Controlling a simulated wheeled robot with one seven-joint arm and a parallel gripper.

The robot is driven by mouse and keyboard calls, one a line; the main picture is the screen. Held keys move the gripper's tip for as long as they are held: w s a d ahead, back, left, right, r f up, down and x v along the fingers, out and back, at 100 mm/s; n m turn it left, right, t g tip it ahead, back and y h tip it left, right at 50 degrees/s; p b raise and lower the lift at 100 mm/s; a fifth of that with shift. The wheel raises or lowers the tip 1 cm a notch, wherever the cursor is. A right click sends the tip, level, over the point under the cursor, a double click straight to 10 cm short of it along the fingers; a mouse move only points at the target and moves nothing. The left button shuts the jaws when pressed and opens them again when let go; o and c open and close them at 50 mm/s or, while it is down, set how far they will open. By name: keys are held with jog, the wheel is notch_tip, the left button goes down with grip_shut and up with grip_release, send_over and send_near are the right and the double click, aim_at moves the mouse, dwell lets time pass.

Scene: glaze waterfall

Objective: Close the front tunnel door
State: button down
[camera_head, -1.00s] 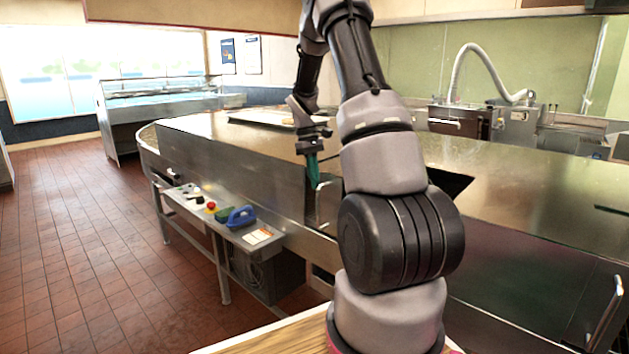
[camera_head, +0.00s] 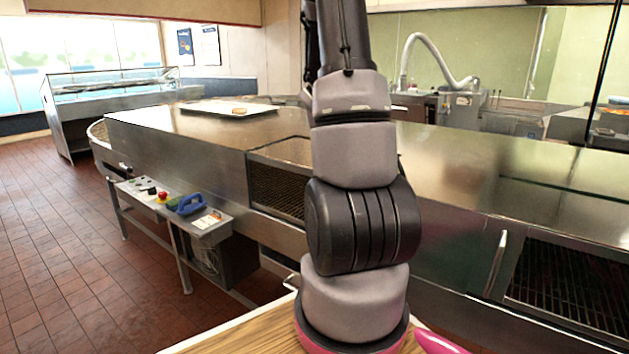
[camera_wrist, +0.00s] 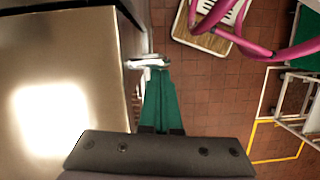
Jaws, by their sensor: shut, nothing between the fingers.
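A steel machine (camera_head: 190,150) with a tunnel stands across the middle. Its side has a mesh-floored opening (camera_head: 278,188) left of my arm. Farther right is a steel panel (camera_head: 450,240) with an upright handle (camera_head: 497,262) at its right end. Beyond that is another opening (camera_head: 570,290) with a dark grate. Which panel is the front tunnel door is unclear. My gripper is hidden behind my arm in the head view. In the wrist view my gripper (camera_wrist: 160,75) shows green fingers, shut and empty, beside a metal handle (camera_wrist: 148,62). Whether they touch is unclear.
A control shelf (camera_head: 170,200) with buttons and a blue object juts out at the left. A white tray (camera_head: 215,108) lies on the machine top. Open tiled floor (camera_head: 50,250) is at the left. A white frame (camera_wrist: 300,100) stands at the right in the wrist view.

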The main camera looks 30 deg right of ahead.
jog(key=shift+s+d, duration=0.2)
jog(key=shift+s, duration=0.35)
jog(key=shift+s+d, duration=0.2)
jog(key=shift+s, duration=0.3)
jog(key=shift+w, duration=0.1)
jog(key=w+a+r, duration=0.2)
jog(key=w+r, duration=0.4)
jog(key=r, duration=0.3)
jog(key=s+a+r+m+t+y, duration=0.1)
jog(key=s+a+r+m+t, duration=0.2)
jog(key=s+a+r+t, duration=0.2)
jog(key=s+a+r+m+t+y, duration=0.1)
jog(key=s+a+r+m+t, duration=0.2)
jog(key=a+r, duration=0.7)
jog(key=s+a+t, duration=0.1)
jog(key=a, duration=0.6)
jog(key=shift+s+a+r+m+t+y, duration=0.2)
jog(key=shift+s+r+m+t+y, duration=0.1)
jog(key=shift+s+r+t, duration=0.1)
